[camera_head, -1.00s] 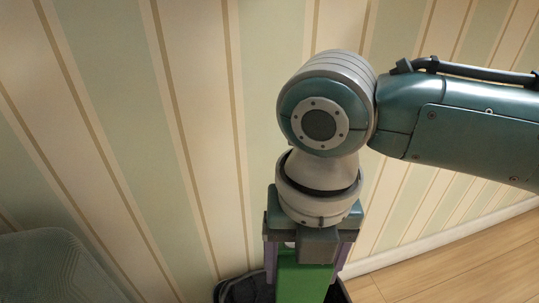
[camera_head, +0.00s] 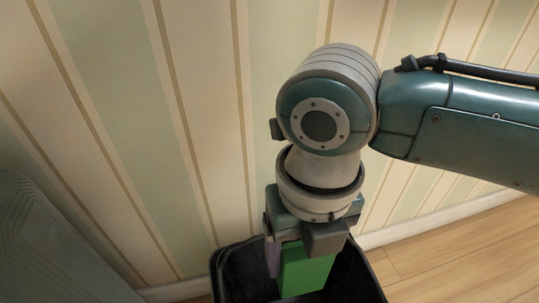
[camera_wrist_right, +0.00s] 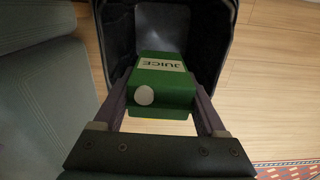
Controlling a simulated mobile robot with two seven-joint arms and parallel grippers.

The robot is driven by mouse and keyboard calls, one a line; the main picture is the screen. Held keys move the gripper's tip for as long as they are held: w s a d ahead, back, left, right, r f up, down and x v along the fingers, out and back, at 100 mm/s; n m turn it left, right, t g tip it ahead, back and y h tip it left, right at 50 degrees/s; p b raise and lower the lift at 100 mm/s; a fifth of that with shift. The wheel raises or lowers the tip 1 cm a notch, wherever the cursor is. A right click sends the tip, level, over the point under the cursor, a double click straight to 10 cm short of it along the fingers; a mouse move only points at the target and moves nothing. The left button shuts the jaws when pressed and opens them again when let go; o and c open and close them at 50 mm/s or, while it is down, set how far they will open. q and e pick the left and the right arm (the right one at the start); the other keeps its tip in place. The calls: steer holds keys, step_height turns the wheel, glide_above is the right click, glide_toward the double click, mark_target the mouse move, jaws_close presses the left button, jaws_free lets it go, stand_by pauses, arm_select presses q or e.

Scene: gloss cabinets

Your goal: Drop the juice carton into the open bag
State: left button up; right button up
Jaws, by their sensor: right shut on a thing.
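The green juice carton (camera_head: 305,270) hangs below my right gripper (camera_head: 300,262). In the right wrist view the carton (camera_wrist_right: 160,88), with the word JUICE and a white round cap, sits between the two fingers of my right gripper (camera_wrist_right: 160,105), which is shut on it. The open black bag (camera_head: 228,270) is below, and the carton shows over its opening. In the right wrist view the bag (camera_wrist_right: 118,40) surrounds the far end of the carton; how deep the carton reaches is hard to tell. My left gripper is not in view.
A grey-green padded piece (camera_head: 50,250) stands at the lower left, close beside the bag; it also shows in the right wrist view (camera_wrist_right: 40,110). A striped wall (camera_head: 120,120) is behind. Wooden floor (camera_head: 450,260) lies clear at the right, with a patterned rug (camera_wrist_right: 290,169) nearby.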

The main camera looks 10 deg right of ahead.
steer(key=o, duration=1.2)
steer(key=shift+o, duration=0.2)
step_height(320, 180, up, 9)
steer(key=p, duration=0.6)
steer(key=shift+r, duration=0.2)
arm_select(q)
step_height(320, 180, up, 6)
arm_select(e)
steer(key=shift+r, duration=0.3)
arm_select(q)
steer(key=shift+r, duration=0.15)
